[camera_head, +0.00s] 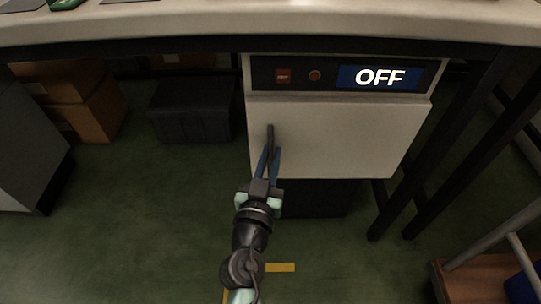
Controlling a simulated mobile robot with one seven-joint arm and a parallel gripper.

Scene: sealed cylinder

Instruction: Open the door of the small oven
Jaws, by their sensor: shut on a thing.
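The small oven (345,130) is a pale box under the table, with a black panel on top whose display (378,77) reads OFF. Its light door looks shut in front. A dark upright handle (270,136) stands near the left side of the door. My gripper (270,152) reaches up from below and its two blue fingers are closed around the lower part of the handle. The fingers hide that lower part.
The pale table top (200,24) runs above the oven. Dark table legs (440,145) stand to its right. A black case (191,108) and cardboard boxes (92,110) lie to the left. A wooden stool-like object (480,275) is at lower right.

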